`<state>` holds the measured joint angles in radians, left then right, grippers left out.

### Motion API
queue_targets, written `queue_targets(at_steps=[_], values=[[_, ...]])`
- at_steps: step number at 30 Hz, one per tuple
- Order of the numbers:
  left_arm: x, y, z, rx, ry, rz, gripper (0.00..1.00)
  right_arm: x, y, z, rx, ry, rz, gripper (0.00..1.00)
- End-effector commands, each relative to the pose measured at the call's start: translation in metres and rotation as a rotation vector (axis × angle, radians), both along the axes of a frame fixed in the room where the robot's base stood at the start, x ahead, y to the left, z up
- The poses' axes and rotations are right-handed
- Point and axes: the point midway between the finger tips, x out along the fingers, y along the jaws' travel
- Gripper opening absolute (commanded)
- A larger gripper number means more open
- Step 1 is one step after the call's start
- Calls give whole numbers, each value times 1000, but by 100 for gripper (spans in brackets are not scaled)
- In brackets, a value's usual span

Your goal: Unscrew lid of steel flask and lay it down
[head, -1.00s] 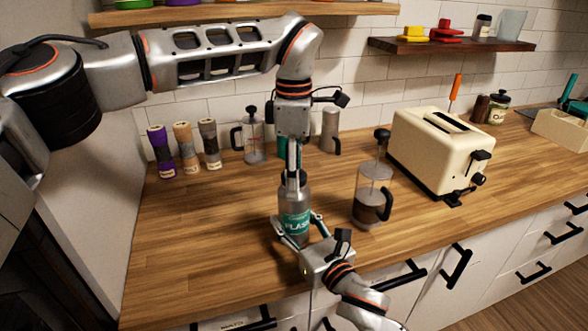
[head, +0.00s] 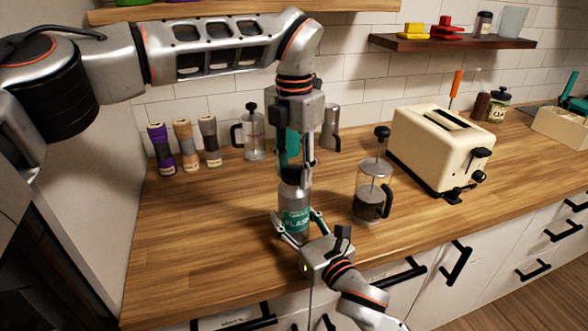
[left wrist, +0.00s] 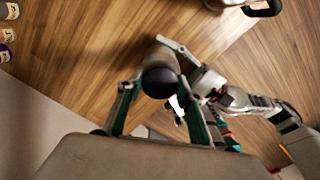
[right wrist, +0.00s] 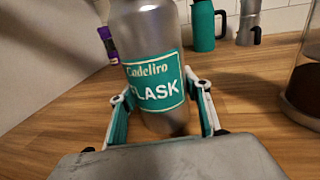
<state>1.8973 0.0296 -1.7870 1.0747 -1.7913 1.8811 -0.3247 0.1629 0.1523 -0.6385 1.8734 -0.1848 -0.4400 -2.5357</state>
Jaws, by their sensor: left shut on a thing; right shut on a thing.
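The steel flask (head: 293,202) stands upright on the wooden counter, with a green label that reads FLASK in the right wrist view (right wrist: 148,45). Its black lid (head: 292,175) sits at the flask's top. My left gripper (head: 300,170) comes down from above and is shut on the lid, which shows as a dark disc between its fingers in the left wrist view (left wrist: 159,82). My right gripper (head: 297,226) is shut around the flask's lower body from the front. Whether the lid's thread is loose cannot be seen.
A French press (head: 372,192) stands close to the right of the flask, with a cream toaster (head: 438,150) beyond it. Another press (head: 254,137), a green flask (right wrist: 203,27), a moka pot (right wrist: 249,22) and several grinders (head: 185,145) stand behind. The counter at left front is clear.

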Motion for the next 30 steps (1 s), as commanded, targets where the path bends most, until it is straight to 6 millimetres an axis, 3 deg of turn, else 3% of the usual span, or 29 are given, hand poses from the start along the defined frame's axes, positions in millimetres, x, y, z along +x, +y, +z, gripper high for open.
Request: queue_targets(at_steps=[3,30], values=[[0,0,1,0,0,190,11,0,-1,-1,-3,1,-2,0],[-1,0,1,0,2,173,11,1,-1,-1,-2,1,-2,0]])
